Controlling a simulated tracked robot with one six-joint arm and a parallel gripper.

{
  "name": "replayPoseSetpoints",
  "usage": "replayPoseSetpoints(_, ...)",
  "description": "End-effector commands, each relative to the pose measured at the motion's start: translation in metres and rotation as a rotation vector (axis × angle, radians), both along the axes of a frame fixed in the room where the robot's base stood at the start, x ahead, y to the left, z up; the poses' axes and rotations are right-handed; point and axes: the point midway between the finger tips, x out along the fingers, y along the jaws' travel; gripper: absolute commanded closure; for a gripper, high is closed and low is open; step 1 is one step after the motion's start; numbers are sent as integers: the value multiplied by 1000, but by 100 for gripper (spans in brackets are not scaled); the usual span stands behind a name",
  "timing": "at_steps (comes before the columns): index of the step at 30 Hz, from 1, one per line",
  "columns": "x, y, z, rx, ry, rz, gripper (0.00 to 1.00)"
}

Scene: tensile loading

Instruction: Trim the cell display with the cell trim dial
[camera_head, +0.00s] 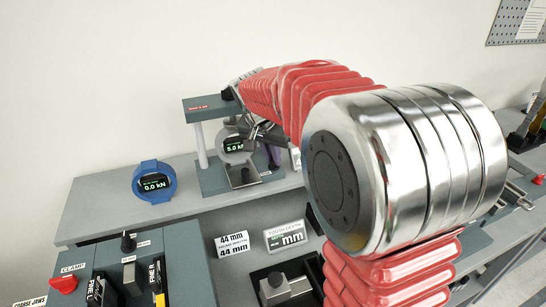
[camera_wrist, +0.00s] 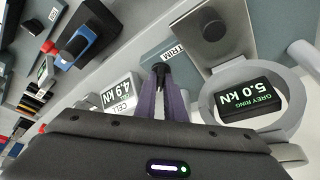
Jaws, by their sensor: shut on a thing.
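My gripper (camera_wrist: 164,98) has purple fingers, which are shut on the small black cell trim dial (camera_wrist: 161,69) beside a TRIM label (camera_wrist: 176,53) in the wrist view. The cell display (camera_wrist: 122,96) is just left of the fingers and reads 4.9 kN, upside down in that view. The grey ring (camera_wrist: 210,104) stands to the right, and its display (camera_wrist: 247,106) reads 5.0 kN. In the head view the grey ring (camera_head: 236,158) also shows 5.0 kN. My arm partly covers the gripper there, and I cannot make out the dial.
A blue ring (camera_head: 154,198) reading 0.0 kN stands on the grey bench (camera_head: 95,205) left of the press frame (camera_head: 206,180). A clamp panel with a red knob (camera_head: 64,284) is at front left. 44 mm cards (camera_head: 232,244) and a tooth depth display (camera_head: 286,236) sit lower down.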

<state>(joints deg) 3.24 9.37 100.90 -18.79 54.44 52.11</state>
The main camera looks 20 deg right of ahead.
Motion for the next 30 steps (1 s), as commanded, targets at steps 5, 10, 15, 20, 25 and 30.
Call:
replayPoseSetpoints(5,1,1,1,0,-3,-1,100)
replayPoseSetpoints(10,1,1,1,1,-4,0,90)
replayPoseSetpoints(15,1,0,1,1,-2,0,78)
replayPoseSetpoints(20,0,0,0,0,-2,-1,72)
replayPoseSetpoints(25,0,0,1,1,-1,-1,72)
replayPoseSetpoints(30,-1,2,8,0,-3,1,72)
